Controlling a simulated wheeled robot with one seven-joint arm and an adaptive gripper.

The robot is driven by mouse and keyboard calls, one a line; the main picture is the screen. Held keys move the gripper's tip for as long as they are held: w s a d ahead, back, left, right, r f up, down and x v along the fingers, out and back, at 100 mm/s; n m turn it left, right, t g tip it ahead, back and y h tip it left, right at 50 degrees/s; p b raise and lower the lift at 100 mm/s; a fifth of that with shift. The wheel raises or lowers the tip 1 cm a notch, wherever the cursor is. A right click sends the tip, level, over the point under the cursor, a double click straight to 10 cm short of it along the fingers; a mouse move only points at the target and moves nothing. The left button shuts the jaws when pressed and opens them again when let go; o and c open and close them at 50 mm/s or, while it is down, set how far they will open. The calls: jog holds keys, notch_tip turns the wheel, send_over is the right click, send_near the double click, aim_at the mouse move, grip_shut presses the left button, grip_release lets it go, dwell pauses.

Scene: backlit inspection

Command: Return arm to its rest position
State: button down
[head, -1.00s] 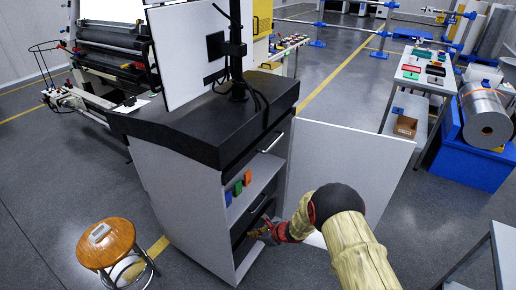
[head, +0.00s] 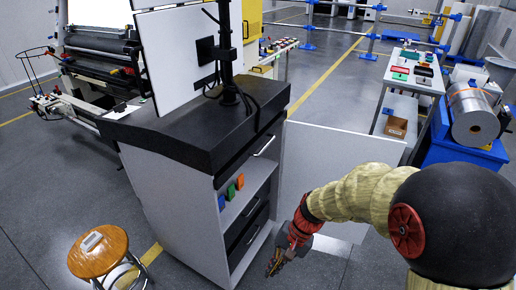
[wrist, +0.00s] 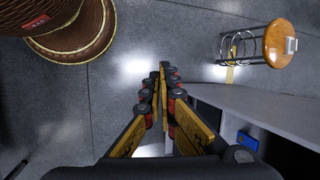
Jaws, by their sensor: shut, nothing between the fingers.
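My gripper (head: 274,268) is in front of the cabinet's lower drawers in the head view, pointing down over the grey floor. In the wrist view my gripper (wrist: 159,75) shows its fingers together with nothing between them. My arm reaches in from the right of the head view, its elbow large at the lower right. The cabinet (head: 180,206) stands just left of the gripper, and its side also shows in the wrist view (wrist: 225,98). I cannot tell the exact gap between them.
The cabinet's open door (head: 330,155) stands behind my forearm. Its shelf holds blue, green and orange items (head: 231,190). A wooden stool (head: 98,252) with a small pale object is at lower left. A blue stand with a metal roll (head: 474,115) and a white table (head: 412,78) are at right.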

jog(key=s+d+r+n+t+h, duration=0.1)
jog(key=s+d+r, duration=0.3)
jog(key=r, duration=0.4)
jog(key=s+d+r+n+t+h, duration=0.2)
jog(key=s+d+r+t, duration=0.2)
jog(key=r, duration=0.3)
jog(key=s+d+r+n+t+h, duration=0.1)
jog(key=s+d+r+t, duration=0.1)
jog(key=s+d+r, duration=0.2)
notch_tip(320, 180, up, 5)
jog(key=shift+s+d+f+n, duration=0.2)
jog(key=shift+d+n, duration=0.1)
jog(key=shift+d, duration=0.9)
jog(key=shift+a, duration=0.1)
